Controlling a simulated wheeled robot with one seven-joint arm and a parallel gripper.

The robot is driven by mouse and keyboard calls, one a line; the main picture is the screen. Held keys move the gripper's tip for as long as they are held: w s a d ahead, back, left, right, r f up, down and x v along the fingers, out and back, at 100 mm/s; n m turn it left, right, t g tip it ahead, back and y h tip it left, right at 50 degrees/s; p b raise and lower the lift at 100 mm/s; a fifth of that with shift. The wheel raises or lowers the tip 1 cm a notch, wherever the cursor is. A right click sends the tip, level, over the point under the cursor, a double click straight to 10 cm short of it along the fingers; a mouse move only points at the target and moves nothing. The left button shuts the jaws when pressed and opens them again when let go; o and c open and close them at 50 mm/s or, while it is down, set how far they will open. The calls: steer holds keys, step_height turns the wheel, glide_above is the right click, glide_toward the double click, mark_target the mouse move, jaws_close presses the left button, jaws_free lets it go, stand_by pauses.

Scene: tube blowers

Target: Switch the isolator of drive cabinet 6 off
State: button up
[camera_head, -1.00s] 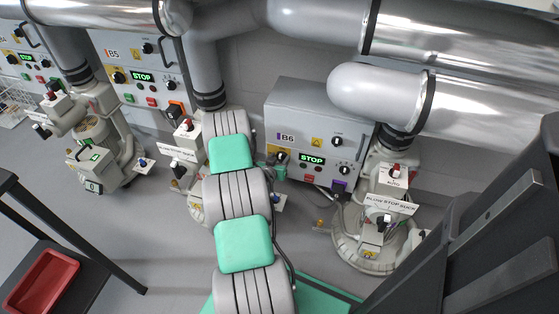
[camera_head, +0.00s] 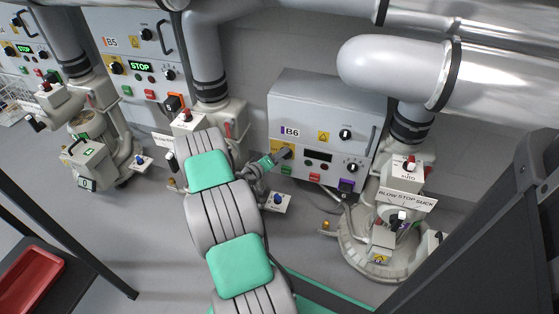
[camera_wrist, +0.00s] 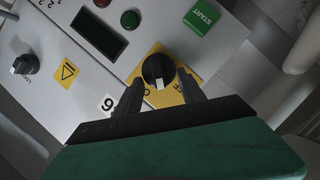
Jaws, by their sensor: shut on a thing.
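Drive cabinet B6 (camera_head: 318,110) is a grey box on the wall, and its display (camera_head: 318,156) is dark. Its isolator is a black rotary knob (camera_wrist: 158,70) with a white mark, on a yellow plate (camera_wrist: 186,92) with partly hidden lettering. The mark points towards my gripper in the wrist view. My gripper (camera_wrist: 158,84) is shut on the knob, one dark finger on each side. In the head view my gripper (camera_head: 272,158) reaches the cabinet's lower left and hides most of the isolator. A label 6 (camera_wrist: 108,104) shows beside it.
Cabinet B5 (camera_head: 130,45) stands left with STOP lit. A blower (camera_head: 375,245) stands right; a red tray (camera_head: 35,285) lies lower left.

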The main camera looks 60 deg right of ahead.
steer(key=shift+w+d+f+n+h+b, duration=0.1)
steer(key=shift+w+n+h+b, duration=0.15)
steer(key=shift+n+b, duration=0.25)
steer(key=shift+g, duration=0.3)
steer(key=o, duration=1.2)
steer(key=shift+s+d, duration=0.1)
steer(key=shift+s, duration=0.1)
steer(key=shift+o, duration=0.9)
steer(key=shift+w, duration=0.1)
step_height(320, 180, up, 4)
steer(key=p, duration=0.2)
steer(key=shift+p, duration=0.3)
steer(key=s+a+r+p, duration=0.6)
steer(key=a+r, duration=0.3)
steer(key=a, duration=0.3)
steer(key=shift+s+a, duration=0.3)
steer(key=shift+s, duration=0.1)
